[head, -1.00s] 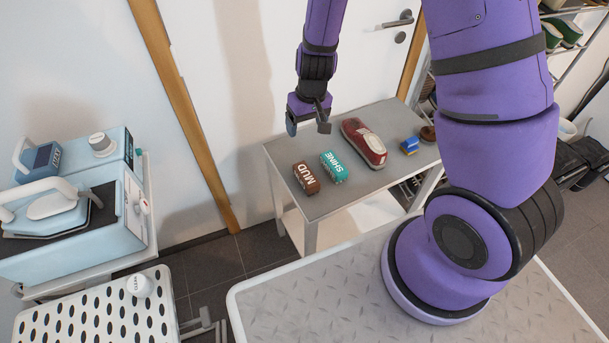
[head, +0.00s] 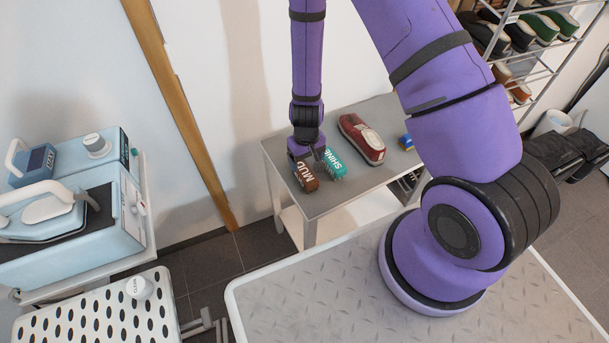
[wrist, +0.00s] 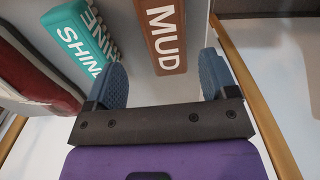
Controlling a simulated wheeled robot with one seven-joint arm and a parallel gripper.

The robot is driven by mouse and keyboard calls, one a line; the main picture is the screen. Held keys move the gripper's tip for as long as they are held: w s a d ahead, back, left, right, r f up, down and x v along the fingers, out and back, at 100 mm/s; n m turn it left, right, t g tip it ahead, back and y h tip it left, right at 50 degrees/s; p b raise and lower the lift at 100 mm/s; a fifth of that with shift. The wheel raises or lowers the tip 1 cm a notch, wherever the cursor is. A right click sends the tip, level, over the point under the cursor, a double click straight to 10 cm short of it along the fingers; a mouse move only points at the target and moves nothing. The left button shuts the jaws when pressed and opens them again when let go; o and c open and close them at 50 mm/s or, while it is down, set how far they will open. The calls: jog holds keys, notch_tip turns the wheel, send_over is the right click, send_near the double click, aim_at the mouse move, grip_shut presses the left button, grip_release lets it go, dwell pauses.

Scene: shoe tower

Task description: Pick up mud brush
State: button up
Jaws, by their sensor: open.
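The mud brush (head: 305,178) is a brown block with white MUD lettering, lying near the left end of the small grey table (head: 345,193). It also shows in the wrist view (wrist: 165,40), ahead of and between the fingers. My gripper (head: 306,152) is open and low, just above and behind the brush; it partly covers the brush's far end. In the wrist view the two blue-grey fingertips (wrist: 162,78) are spread wide with nothing between their pads. Whether a finger touches the brush I cannot tell.
A teal SHINE brush (head: 333,163) lies close on the right of the mud brush, near one finger in the wrist view (wrist: 78,38). A red shoe (head: 362,139) and a blue item (head: 406,142) lie farther right. The wall is close behind the table.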

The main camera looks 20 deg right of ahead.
aim_at(304, 170)
jog(key=shift+s+a+f, duration=0.1)
jog(key=shift+a+f, duration=0.1)
jog(key=shift+f, duration=1.15)
jog(key=shift+a+f, duration=0.15)
jog(key=shift+f, duration=1.15)
jog(key=c, duration=1.1)
